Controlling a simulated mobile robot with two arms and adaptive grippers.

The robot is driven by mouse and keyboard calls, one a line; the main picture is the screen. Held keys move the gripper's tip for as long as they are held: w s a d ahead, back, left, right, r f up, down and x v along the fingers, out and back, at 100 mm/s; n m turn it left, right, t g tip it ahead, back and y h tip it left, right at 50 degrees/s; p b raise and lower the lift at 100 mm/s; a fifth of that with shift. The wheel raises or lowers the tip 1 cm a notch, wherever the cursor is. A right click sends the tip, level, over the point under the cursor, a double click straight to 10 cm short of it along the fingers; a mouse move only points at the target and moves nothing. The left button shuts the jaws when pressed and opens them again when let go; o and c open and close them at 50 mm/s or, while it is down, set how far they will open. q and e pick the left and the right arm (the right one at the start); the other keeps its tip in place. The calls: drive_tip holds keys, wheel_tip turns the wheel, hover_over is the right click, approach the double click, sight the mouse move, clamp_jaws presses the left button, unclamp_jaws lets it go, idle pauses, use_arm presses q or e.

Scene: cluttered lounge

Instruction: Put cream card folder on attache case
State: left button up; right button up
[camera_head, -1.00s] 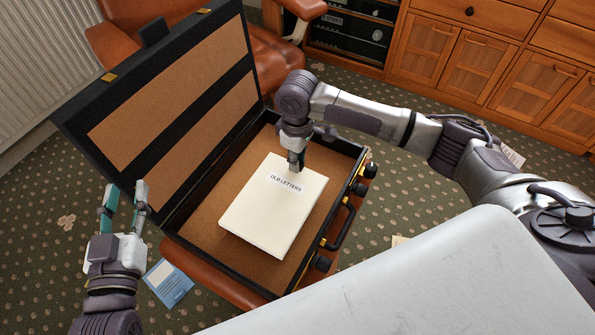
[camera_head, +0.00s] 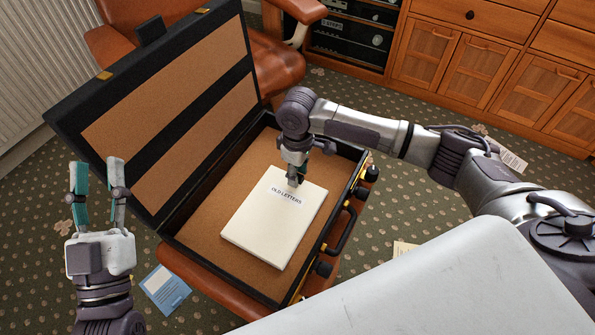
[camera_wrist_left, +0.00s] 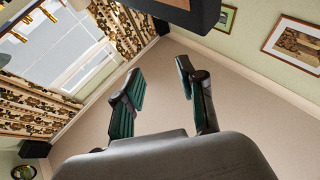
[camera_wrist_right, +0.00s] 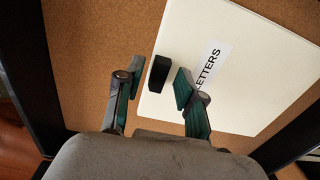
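The cream card folder (camera_head: 275,225), labelled "OLD LETTERS", lies on the cork-coloured floor of the open black attache case (camera_head: 215,200). Its lid leans back to the left. My right gripper (camera_head: 296,182) is over the folder's far edge. In the right wrist view its fingers (camera_wrist_right: 157,98) are apart, one over the folder (camera_wrist_right: 230,65) and one over the cork lining. A small black block (camera_wrist_right: 159,73) shows between them at the folder's edge. I cannot tell whether a finger touches the folder. My left gripper (camera_head: 97,180) is open and empty, left of the case.
The case rests on a brown leather seat (camera_head: 195,270), with a leather chair (camera_head: 270,65) behind. A blue and white card (camera_head: 165,288) lies on the patterned carpet at the left. Wooden cabinets (camera_head: 480,65) stand at the back right. A pale surface (camera_head: 420,290) fills the front.

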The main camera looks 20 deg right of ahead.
drive_tip(key=shift+r, duration=0.15)
drive_tip(key=shift+r, duration=0.2)
wheel_tip(320, 180, up, 5)
drive_tip(key=p, duration=0.3)
drive_tip(key=shift+r, duration=0.2)
wheel_tip(320, 180, up, 6)
drive_tip(key=f+p, duration=0.1)
drive_tip(key=p, duration=0.1)
drive_tip(key=s+a+f+t+y, duration=0.2)
drive_tip(key=s+a, duration=0.2)
drive_tip(key=a, duration=0.3)
drive_tip(key=s+a+f+t+y, duration=0.2)
drive_tip(key=s+a+y, duration=0.15)
drive_tip(key=a, duration=0.25)
use_arm(q)
drive_tip(key=s+a+f+g+y, duration=0.2)
drive_tip(key=f+g, duration=0.4)
drive_tip(key=f, duration=0.3)
drive_tip(key=s+a+f+g+y, duration=0.2)
drive_tip(key=f+g, duration=0.5)
drive_tip(key=f, duration=0.3)
drive_tip(key=shift+s+n+g+y, duration=0.3)
use_arm(e)
drive_tip(key=s+d+r+m+t+h, duration=0.3)
drive_tip(key=s+d, duration=0.4)
drive_tip(key=d, duration=0.4)
drive_tip(key=shift+r+m+t+h, duration=0.2)
drive_tip(key=shift+m+t+h, duration=0.25)
drive_tip(key=shift+m+t, duration=0.75)
